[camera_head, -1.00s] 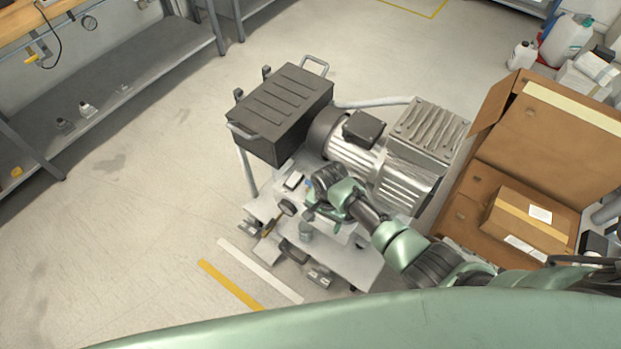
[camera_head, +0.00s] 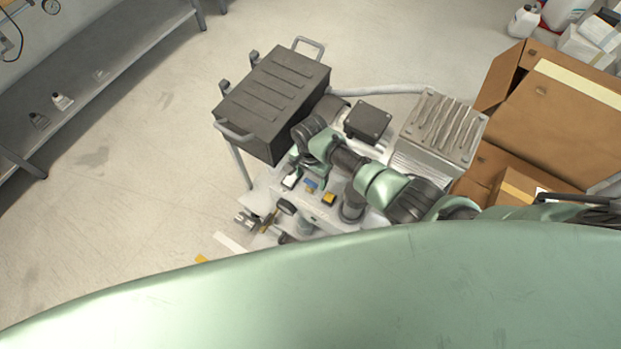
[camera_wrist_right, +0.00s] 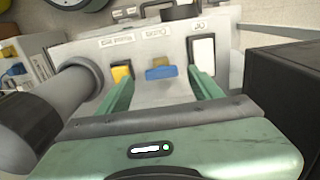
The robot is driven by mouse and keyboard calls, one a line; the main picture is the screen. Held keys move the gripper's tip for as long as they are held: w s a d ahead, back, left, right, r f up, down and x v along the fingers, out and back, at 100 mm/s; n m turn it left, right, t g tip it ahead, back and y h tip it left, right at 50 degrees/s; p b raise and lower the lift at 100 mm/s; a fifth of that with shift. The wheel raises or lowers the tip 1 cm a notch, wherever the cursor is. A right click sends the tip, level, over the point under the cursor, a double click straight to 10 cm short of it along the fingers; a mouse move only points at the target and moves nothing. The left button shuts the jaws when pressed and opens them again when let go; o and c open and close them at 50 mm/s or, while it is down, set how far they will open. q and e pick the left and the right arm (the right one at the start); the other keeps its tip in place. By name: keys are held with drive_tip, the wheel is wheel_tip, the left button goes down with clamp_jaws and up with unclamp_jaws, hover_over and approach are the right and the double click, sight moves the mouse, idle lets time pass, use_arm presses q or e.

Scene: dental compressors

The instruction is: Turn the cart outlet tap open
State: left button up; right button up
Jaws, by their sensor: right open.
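A small tap with a blue handle (camera_wrist_right: 160,73) and a brass-coloured part (camera_wrist_right: 162,61) is on the pale panel of the compressor cart in the right wrist view. The blue handle also shows small in the head view (camera_head: 310,184). My right gripper (camera_wrist_right: 162,86) is open. Its two green fingers point at the panel, one on each side of the blue handle in the picture. Nothing is held between them. I cannot tell whether the fingers reach the handle's depth. In the head view my right gripper (camera_head: 299,170) is over the cart, partly hidden by its wrist.
The panel has a yellow part (camera_wrist_right: 121,73) left of the tap and a white switch (camera_wrist_right: 203,52) right of it. A grey cylinder (camera_wrist_right: 76,86) stands close at left. Open cardboard (camera_head: 555,120) lies right.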

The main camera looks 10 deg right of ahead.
sight(311, 184)
drive_tip(key=shift+w+f, duration=0.1)
drive_tip(key=shift+f, duration=0.65)
drive_tip(key=shift+w+f, duration=0.1)
drive_tip(key=shift+f, duration=0.35)
drive_tip(key=c, duration=1.4)
use_arm(q)
drive_tip(key=shift+w+f, duration=0.25)
drive_tip(key=shift+w, duration=0.85)
